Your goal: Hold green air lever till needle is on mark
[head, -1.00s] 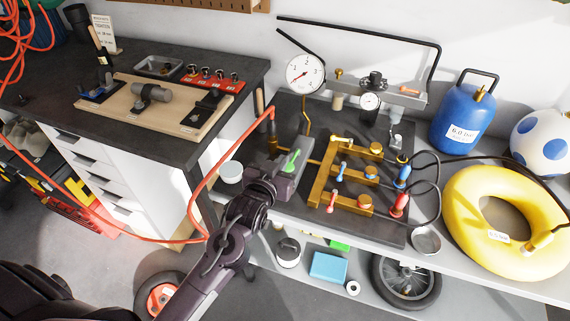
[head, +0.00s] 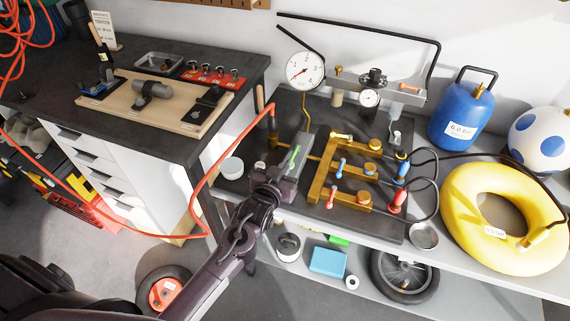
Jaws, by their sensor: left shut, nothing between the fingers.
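The green air lever (head: 294,157) stands on a grey valve body (head: 301,146) left of the brass manifold (head: 322,184). My left gripper (head: 281,175) is shut and empty, just in front of the lever's lower end. I cannot tell whether it touches the lever. The large round white gauge (head: 305,70) stands at the back of the bench. Its red needle is small, and I cannot read it exactly against a mark. My right gripper is not in view.
The manifold carries small white, blue and red levers. A red hose (head: 201,187) hangs left of my left arm. A blue tank (head: 462,115), a yellow ring (head: 470,240) and a spotted ball (head: 540,140) stand at the right. A white round tub (head: 231,168) sits near the left edge.

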